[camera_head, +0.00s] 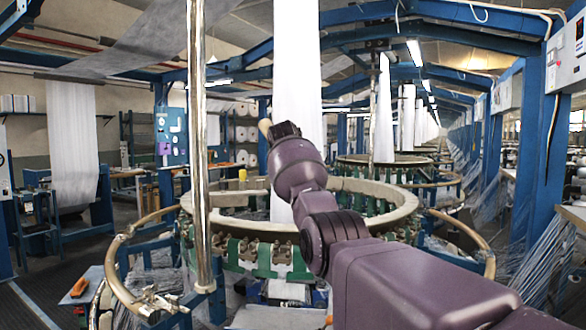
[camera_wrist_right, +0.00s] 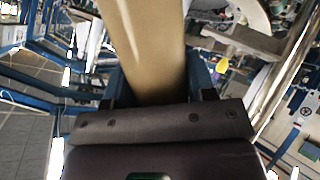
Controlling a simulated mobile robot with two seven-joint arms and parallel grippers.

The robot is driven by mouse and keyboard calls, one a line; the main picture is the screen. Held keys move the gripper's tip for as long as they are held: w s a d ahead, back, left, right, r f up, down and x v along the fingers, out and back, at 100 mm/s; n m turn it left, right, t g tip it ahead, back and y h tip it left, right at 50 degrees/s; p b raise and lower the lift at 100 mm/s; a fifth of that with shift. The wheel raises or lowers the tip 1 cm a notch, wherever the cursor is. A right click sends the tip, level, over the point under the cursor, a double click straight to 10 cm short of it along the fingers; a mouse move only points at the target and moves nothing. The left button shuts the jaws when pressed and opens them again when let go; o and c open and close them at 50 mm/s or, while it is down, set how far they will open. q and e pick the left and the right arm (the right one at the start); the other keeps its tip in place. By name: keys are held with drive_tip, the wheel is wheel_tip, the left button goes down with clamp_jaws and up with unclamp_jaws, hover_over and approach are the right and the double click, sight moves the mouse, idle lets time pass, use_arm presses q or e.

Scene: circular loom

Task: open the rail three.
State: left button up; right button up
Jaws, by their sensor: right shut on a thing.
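The circular loom has a tan upper ring (camera_head: 375,190) around a white fabric column (camera_head: 298,70). A curved tan rail (camera_head: 118,270) sticks out at the loom's front left, and another curved rail (camera_head: 472,228) shows at the right. No label shows which is rail three. My right gripper (camera_head: 283,131) is raised in front of the fabric column, above the ring. It is shut on a tan bar, whose rounded end (camera_head: 265,127) pokes out to the left. The tan bar (camera_wrist_right: 150,45) fills the middle of the right wrist view between the fingers. My left gripper is out of view.
A shiny upright metal post (camera_head: 198,150) stands at the loom's front left. An orange-handled tool (camera_head: 79,287) lies at lower left. Blue machine frames (camera_head: 545,150) and strands of thread line the right side. Dark floor (camera_head: 30,300) is open at lower left.

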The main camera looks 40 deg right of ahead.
drive_tip(key=o, duration=1.3)
drive_tip(key=shift+c, duration=0.2)
drive_tip(key=b+v, duration=0.2)
drive_tip(key=v, duration=0.8)
drive_tip(key=shift+s+a+r, duration=0.2)
drive_tip(key=shift+a, duration=0.1)
